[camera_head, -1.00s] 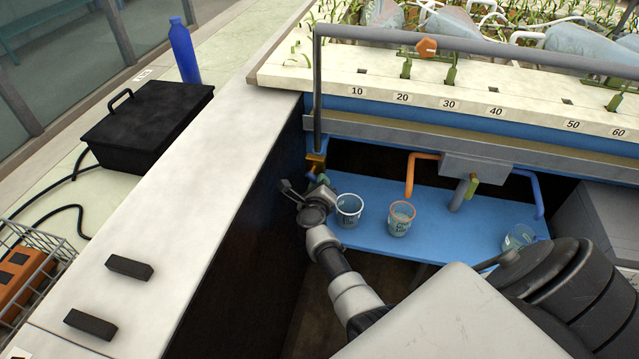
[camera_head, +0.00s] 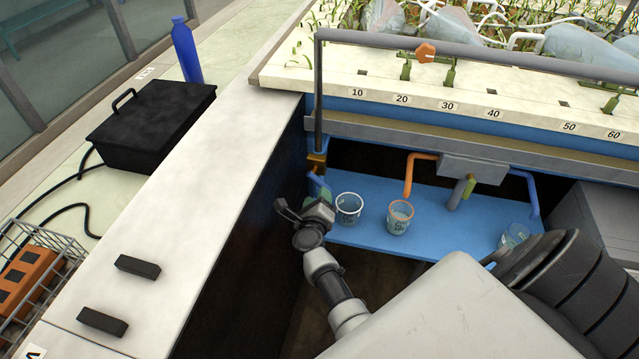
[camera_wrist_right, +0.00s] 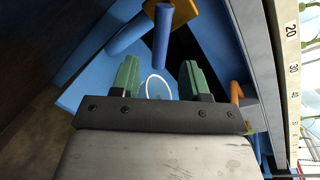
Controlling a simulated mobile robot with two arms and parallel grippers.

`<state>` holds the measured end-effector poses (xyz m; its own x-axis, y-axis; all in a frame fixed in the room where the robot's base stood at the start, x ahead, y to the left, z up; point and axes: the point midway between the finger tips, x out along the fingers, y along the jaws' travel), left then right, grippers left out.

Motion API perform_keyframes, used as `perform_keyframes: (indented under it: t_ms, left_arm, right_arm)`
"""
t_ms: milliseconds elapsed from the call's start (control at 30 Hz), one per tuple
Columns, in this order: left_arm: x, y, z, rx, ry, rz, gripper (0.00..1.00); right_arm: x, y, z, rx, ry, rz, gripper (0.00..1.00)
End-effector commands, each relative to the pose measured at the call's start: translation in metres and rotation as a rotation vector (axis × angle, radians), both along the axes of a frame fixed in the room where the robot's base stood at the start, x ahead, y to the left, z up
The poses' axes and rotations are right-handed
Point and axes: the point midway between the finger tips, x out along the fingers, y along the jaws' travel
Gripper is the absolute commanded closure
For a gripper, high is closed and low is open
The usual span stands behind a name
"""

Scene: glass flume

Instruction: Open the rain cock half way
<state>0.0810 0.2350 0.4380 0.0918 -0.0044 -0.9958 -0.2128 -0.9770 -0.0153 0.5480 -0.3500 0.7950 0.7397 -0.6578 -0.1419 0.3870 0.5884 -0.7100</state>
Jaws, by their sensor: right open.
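The cock with a brass-coloured body (camera_head: 316,160) and a blue lever (camera_head: 318,180) sits at the foot of the grey upright pipe, which I take to be the rain cock. My right gripper (camera_head: 318,198) is just below and in front of the lever. In the right wrist view the green fingers (camera_wrist_right: 160,78) are spread apart. The blue lever (camera_wrist_right: 162,38) points down toward the gap between them, with no contact visible. The brass-coloured body (camera_wrist_right: 183,10) shows above it, cut by the frame edge. My left gripper is not in view.
A white-rimmed cup (camera_head: 349,209) and an orange-rimmed cup (camera_head: 399,218) stand on the blue shelf (camera_head: 440,215) beside my right gripper. An orange pipe (camera_head: 408,175) and a yellow-green handle (camera_head: 470,187) hang farther right. A pale wall top (camera_head: 205,185) is at the left.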

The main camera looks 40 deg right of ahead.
Motion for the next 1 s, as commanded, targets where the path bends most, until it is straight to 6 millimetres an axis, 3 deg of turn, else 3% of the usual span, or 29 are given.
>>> perform_keyframes:
  t_ms: [100, 300, 867, 1000]
  left_arm:
    - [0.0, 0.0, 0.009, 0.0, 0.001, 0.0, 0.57]
    - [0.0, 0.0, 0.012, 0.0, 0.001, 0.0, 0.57]
    - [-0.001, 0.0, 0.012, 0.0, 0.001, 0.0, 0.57]
    - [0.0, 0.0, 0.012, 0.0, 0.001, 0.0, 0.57]
  right_arm:
    - [-0.016, 0.014, 0.005, 0.001, 0.002, 0.001, 0.55]
    - [-0.03, 0.026, 0.006, 0.001, 0.0, -0.001, 0.55]
    - [-0.031, 0.027, 0.005, -0.001, 0.002, 0.001, 0.55]
    - [-0.035, 0.04, -0.016, -0.102, 0.106, 0.096, 0.55]
